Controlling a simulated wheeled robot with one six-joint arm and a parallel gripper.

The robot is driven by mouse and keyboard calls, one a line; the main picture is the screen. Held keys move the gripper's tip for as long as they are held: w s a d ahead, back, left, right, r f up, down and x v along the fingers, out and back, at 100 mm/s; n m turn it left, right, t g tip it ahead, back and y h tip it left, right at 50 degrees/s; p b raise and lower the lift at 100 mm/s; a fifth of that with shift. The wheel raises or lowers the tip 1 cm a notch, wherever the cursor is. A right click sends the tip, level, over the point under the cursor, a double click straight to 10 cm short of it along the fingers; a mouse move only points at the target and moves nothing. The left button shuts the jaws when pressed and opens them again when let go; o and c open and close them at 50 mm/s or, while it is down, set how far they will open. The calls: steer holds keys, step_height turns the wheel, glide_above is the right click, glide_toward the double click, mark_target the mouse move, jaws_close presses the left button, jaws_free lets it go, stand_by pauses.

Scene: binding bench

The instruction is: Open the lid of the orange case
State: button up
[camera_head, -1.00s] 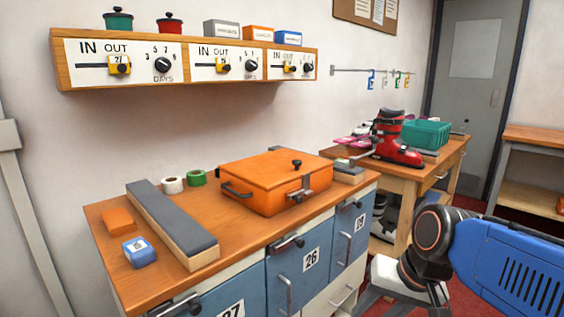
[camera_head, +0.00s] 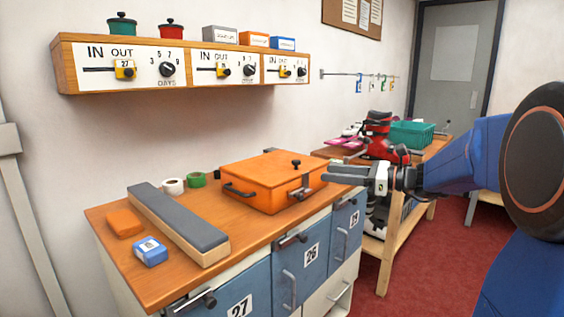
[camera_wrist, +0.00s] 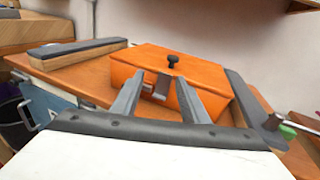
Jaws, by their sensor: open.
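The orange case (camera_head: 262,188) sits on the wooden bench top with its lid (camera_head: 275,168) down. A black knob (camera_head: 296,163) stands on the lid, a metal latch (camera_head: 305,186) is on the front face, and a dark handle (camera_head: 239,189) is on the left side. In the wrist view the case (camera_wrist: 180,72) is straight ahead, with its knob (camera_wrist: 172,60) and latch (camera_wrist: 161,85) showing between the fingers. My gripper (camera_head: 328,173) is open and empty, just right of the case at about lid height. Its fingers (camera_wrist: 158,98) point at the latch side; contact cannot be told.
A long grey-topped block (camera_head: 178,222), an orange block (camera_head: 123,222), a blue box (camera_head: 150,251) and two tape rolls (camera_head: 184,183) lie left of the case. A dial shelf (camera_head: 185,66) hangs above. A red boot (camera_head: 379,140) and green crate (camera_head: 412,134) stand behind my arm.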

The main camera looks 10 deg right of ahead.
steer(key=w+d+r+m+t, duration=0.1)
steer(key=d, duration=0.1)
glide_toward(286, 168)
steer(key=w+a+r, duration=0.1)
steer(key=w+a, duration=0.3)
steer(key=a, duration=0.1)
steer(key=w+a+r, duration=0.1)
steer(key=w+a, duration=0.1)
steer(key=shift+w+a+r, duration=0.25)
steer(key=shift+a+r, duration=0.05)
steer(key=shift+r, duration=0.05)
steer(key=shift+c, duration=0.3)
jaws_close()
